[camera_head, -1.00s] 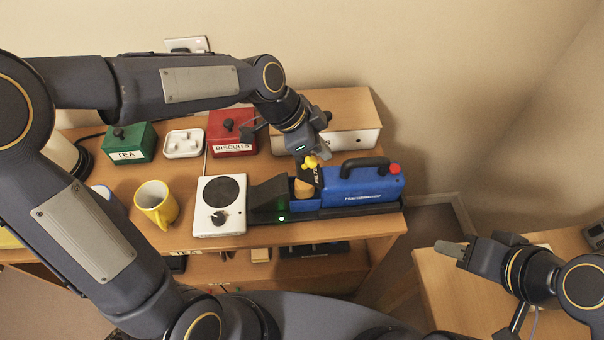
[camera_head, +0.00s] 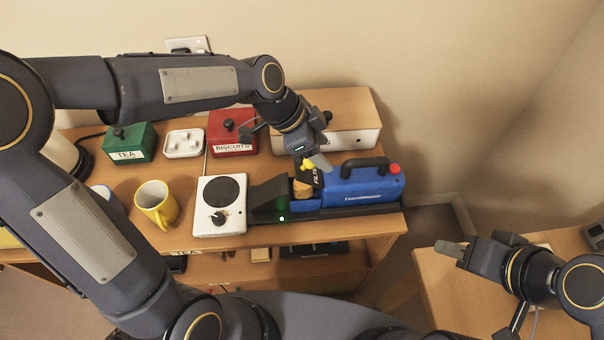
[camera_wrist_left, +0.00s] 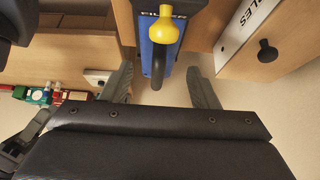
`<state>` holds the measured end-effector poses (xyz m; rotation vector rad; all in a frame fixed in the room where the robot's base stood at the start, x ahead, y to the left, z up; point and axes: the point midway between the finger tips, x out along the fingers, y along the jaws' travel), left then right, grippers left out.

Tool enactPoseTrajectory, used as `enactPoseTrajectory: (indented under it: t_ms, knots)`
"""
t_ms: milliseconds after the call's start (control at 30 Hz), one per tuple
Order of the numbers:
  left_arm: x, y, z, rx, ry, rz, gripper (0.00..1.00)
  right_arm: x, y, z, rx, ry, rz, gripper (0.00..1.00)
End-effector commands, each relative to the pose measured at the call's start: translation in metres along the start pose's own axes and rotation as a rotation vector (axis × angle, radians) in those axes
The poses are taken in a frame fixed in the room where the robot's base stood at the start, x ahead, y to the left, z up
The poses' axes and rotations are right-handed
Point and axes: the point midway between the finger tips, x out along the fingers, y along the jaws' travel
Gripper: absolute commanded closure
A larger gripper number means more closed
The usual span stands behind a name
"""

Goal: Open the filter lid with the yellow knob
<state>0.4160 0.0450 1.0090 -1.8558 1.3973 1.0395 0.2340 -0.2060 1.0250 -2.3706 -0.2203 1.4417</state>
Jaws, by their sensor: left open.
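The blue handheld device (camera_head: 362,185) lies in a dark stand on the desk, with a black handle and red button. Its dark FILTER lid (camera_head: 317,178) carries the yellow knob (camera_head: 307,165). A tan part (camera_head: 303,188) shows beside the lid; I cannot tell the lid's exact angle. My left gripper (camera_head: 285,152) is open above this end; one finger partly covers the knob. In the left wrist view, the knob (camera_wrist_left: 163,33) appears beyond the two spread fingers (camera_wrist_left: 160,69), not gripped. My right gripper (camera_head: 450,248) is far right, away from the device.
A white unit with a dial (camera_head: 219,205) stands left of the device. A yellow mug (camera_head: 156,203), green TEA box (camera_head: 130,143), white tray (camera_head: 183,144) and red BISCUITS box (camera_head: 232,133) are further left. A wooden drawer box (camera_head: 350,110) stands close behind.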

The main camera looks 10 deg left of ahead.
Motion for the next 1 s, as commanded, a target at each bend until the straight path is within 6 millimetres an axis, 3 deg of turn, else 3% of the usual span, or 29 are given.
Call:
enactPoseTrajectory:
  t_ms: [700, 1000]
  knots:
    - [-0.066, 0.000, 0.015, -0.003, 0.000, -0.001, 0.45, -0.020, -0.009, -0.010, 0.000, 0.000, 0.000, 0.64]
    - [-0.070, 0.000, 0.017, 0.000, 0.000, 0.000, 0.45, -0.020, -0.009, -0.010, 0.000, 0.000, 0.000, 0.64]
